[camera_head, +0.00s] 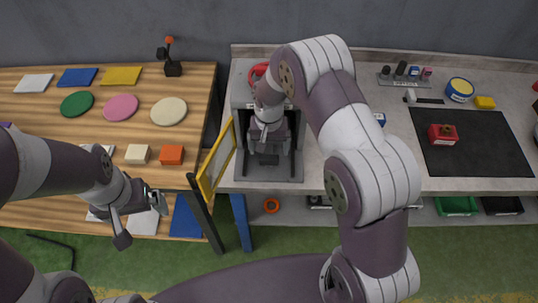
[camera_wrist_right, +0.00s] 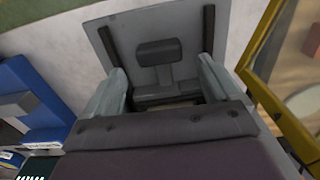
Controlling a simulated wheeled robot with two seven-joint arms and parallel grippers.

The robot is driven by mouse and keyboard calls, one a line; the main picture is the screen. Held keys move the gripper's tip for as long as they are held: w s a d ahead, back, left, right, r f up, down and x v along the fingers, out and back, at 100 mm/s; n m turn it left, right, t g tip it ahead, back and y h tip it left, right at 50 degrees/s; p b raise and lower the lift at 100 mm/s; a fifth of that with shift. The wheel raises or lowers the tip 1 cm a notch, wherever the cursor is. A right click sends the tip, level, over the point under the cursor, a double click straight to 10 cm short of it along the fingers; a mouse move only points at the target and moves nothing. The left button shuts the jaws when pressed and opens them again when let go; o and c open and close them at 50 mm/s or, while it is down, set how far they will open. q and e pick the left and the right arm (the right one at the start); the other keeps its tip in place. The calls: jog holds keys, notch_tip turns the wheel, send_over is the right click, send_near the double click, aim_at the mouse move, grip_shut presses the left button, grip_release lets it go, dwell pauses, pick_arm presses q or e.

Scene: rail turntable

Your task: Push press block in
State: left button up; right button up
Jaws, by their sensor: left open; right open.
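The press block, apparently the dark block (camera_wrist_right: 158,52) in the right wrist view, stands against the grey plate inside a grey open-fronted machine (camera_head: 290,172). A dark block (camera_head: 268,159) also shows low in the machine in the head view. My right gripper (camera_head: 266,138) reaches into the machine from above. In the right wrist view its two pale fingers (camera_wrist_right: 162,75) are apart, one to each side of the block's line, with nothing between them; I cannot tell whether they touch anything. My left gripper (camera_head: 140,212) is open and empty over the wooden table's front edge.
A yellow-framed door (camera_head: 214,160) stands open at the machine's left, between my arms; its frame (camera_wrist_right: 258,90) is close at right in the wrist view. A red part (camera_head: 258,72) is at the machine's back. Coloured plates and blocks lie on the wooden table (camera_head: 50,135).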

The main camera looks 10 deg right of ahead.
notch_tip(320, 180, up, 8)
jog(key=b, duration=0.1)
dwell(0.4)
jog(key=s+d+r+n, duration=0.1)
jog(key=s+d+r, duration=0.1)
jog(key=s, duration=0.7)
jog(key=s+d+r+n+t, duration=0.1)
jog(key=s+d+n, duration=0.1)
jog(key=s, duration=0.7)
jog(key=shift+s+d+r, duration=0.2)
jog(key=shift+r, duration=0.2)
jog(key=shift+s, duration=0.1)
